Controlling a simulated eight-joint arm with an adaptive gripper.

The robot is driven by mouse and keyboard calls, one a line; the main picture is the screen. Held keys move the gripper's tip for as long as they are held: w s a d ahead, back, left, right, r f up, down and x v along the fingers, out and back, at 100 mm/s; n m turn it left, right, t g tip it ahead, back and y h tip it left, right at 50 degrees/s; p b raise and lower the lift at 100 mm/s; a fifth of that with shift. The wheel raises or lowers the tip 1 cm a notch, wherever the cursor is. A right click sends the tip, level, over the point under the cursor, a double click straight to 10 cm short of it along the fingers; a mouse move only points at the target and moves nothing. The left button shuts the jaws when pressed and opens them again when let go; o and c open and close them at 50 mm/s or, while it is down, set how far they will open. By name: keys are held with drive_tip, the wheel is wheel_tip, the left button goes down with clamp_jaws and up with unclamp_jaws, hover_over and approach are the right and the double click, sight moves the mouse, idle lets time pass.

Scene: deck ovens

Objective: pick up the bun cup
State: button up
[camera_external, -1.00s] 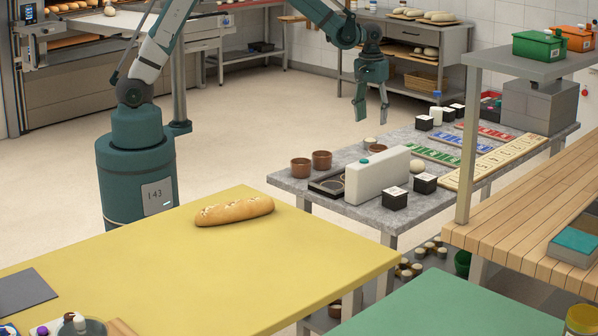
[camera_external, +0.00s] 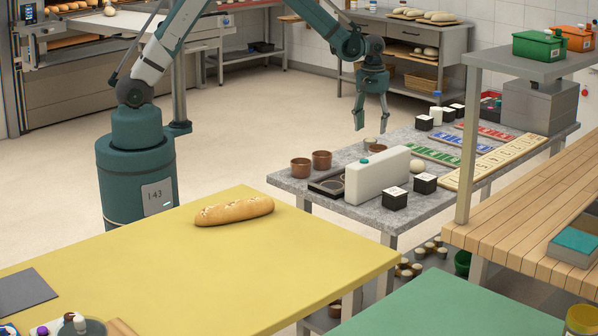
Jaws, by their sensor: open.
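Two brown cups, one at the left (camera_external: 300,168) and one just right of it (camera_external: 322,160), stand upright on the left end of the grey stone-topped table (camera_external: 290,183). A small pale round thing (camera_external: 370,142) and a brown cup-like thing (camera_external: 378,149) show behind the white box; I cannot tell which of these is the bun cup. My gripper (camera_external: 371,127) points down with its fingers apart and empty. In the picture its fingertips are just above the pale round thing, seemingly not touching it.
A white upright box (camera_external: 376,176) with a dark tray (camera_external: 326,186) beside it stands near the table's front edge. Black boxes (camera_external: 395,198) and coloured strips (camera_external: 433,154) lie to the right. A loaf (camera_external: 234,211) lies on the yellow table (camera_external: 200,275).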

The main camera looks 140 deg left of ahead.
sight(370, 139)
drive_tip(key=shift+f, duration=0.55)
drive_tip(key=shift+d+f+b, duration=0.15)
drive_tip(key=shift+f, duration=1.15)
drive_tip(key=shift+d+f+b, duration=0.15)
drive_tip(key=shift+f, duration=1.15)
drive_tip(key=c, duration=1)
